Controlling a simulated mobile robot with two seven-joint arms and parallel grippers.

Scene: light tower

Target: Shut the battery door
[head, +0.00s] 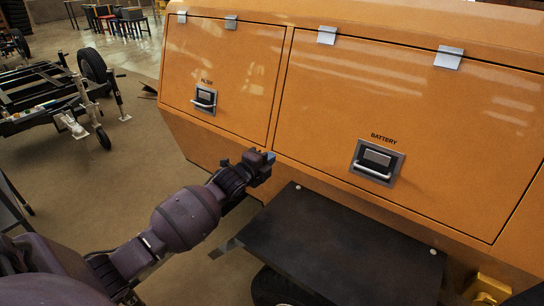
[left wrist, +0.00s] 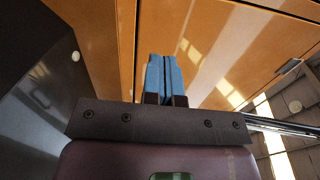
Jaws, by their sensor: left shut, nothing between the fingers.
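The battery door (head: 400,115) is a large orange panel on the right of the orange housing in the head view, labelled BATTERY. It lies flush in its frame, with a silver latch handle (head: 376,163) low on it and two hinges along its top edge. My left gripper (head: 270,157) is near the lower edge of the housing, below the seam between the two doors and left of the battery latch. In the left wrist view its blue fingertips (left wrist: 165,76) are together with nothing between them, in front of orange panels. My right gripper is not in view.
The filter door (head: 225,65) with its own latch (head: 204,100) is left of the battery door and looks closed. A dark flat platform (head: 335,245) juts out below the housing. A trailer frame with wheels (head: 92,66) stands at the far left, with open floor between.

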